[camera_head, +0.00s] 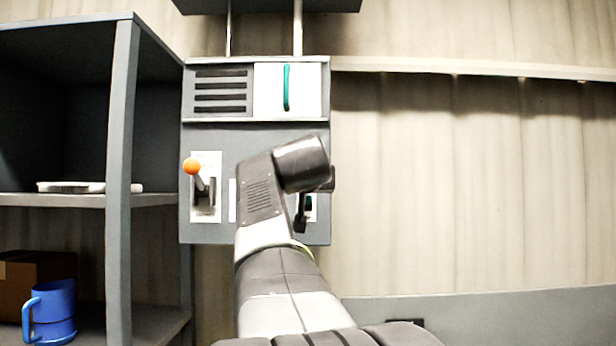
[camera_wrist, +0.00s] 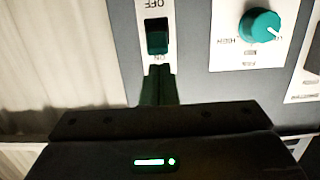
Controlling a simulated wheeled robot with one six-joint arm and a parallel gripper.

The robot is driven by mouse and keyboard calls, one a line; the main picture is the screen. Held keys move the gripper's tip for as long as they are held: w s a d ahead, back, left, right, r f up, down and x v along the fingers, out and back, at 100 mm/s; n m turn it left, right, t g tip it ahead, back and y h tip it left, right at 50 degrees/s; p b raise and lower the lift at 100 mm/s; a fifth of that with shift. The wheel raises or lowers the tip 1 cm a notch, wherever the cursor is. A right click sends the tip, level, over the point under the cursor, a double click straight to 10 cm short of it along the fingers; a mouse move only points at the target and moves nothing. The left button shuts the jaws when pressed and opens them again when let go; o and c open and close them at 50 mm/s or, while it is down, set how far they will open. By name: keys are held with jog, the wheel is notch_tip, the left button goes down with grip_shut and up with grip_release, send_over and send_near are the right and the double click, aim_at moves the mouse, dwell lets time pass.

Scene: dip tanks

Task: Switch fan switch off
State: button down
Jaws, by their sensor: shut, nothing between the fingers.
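A dark teal rocker switch (camera_wrist: 157,36) sits on a white plate with OFF above it and ON below it in the wrist view. No fan name is visible on this plate, and I cannot tell which side is pressed. In the head view the switch (camera_head: 309,203) is partly hidden by my arm. My gripper (camera_wrist: 160,70) is shut and empty, its fingertips at the ON end of the switch in the wrist view. I cannot tell if they touch it. My gripper also shows in the head view (camera_head: 300,222), in front of the panel.
A teal knob (camera_wrist: 260,25) is beside the switch. The grey panel (camera_head: 225,142) carries an orange-tipped lever (camera_head: 193,168) and a green-handled white door (camera_head: 305,92). A shelf unit (camera_head: 122,170) with a blue mug (camera_head: 54,312) stands left. The right wall is bare.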

jog(key=shift+w+f, duration=0.15)
jog(key=shift+w, duration=0.8)
jog(key=shift+f+b, duration=0.25)
jog(key=shift+b, duration=0.25)
jog(key=shift+s+t+b, duration=0.1)
jog(key=shift+t+b, duration=0.2)
